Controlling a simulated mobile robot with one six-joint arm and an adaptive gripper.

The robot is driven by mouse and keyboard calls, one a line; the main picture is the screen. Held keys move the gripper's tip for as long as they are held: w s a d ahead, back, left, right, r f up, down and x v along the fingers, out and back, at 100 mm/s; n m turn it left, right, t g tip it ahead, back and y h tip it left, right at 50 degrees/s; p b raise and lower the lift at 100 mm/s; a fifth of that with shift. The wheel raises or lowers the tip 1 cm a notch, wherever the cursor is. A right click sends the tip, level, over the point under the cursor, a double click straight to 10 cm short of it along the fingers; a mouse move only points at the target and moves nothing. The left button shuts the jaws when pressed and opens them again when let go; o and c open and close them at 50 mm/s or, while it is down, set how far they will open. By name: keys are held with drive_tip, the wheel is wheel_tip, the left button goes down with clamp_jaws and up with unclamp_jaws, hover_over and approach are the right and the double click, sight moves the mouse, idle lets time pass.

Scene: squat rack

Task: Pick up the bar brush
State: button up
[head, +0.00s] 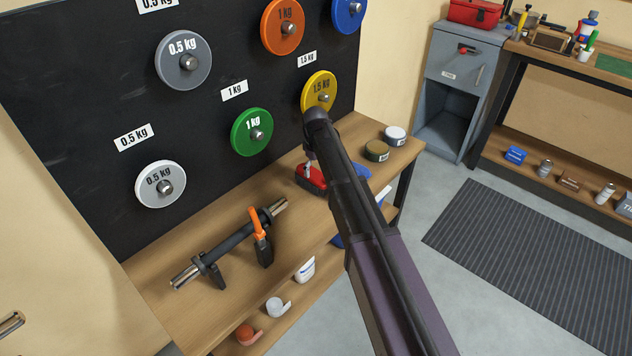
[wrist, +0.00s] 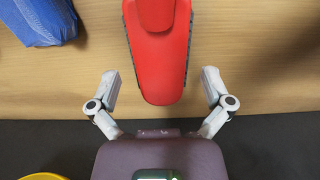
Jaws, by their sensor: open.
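The bar brush seems to be the red, tapered piece with dark edges (wrist: 160,62) in the wrist view. Its rounded end lies between my open fingertips, with clear space on both sides. It also shows in the head view as a red and dark object (head: 312,182) on the wooden bench top, below the yellow plate. My gripper (wrist: 161,80) is open and empty, with one pale finger at each side of the brush. In the head view my arm hides much of my gripper and part of the brush's surroundings.
A short bar (head: 232,245) with an orange-handled piece (head: 257,223) rests on black supports at left. A pegboard-like black panel (head: 90,80) with several weight plates stands behind the bench. Two round tins (head: 377,151) sit right. A blue item (wrist: 38,20) lies near the brush.

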sight(315, 174)
idle(0.4)
drive_tip(key=shift+f+b, duration=2.6)
drive_tip(key=shift+f, duration=0.05)
drive_tip(key=c, duration=1.3)
drive_tip(key=shift+r, duration=0.25)
wheel_tip(315, 174, up, 10)
drive_tip(key=p, duration=1)
drive_tip(key=shift+f, duration=0.2)
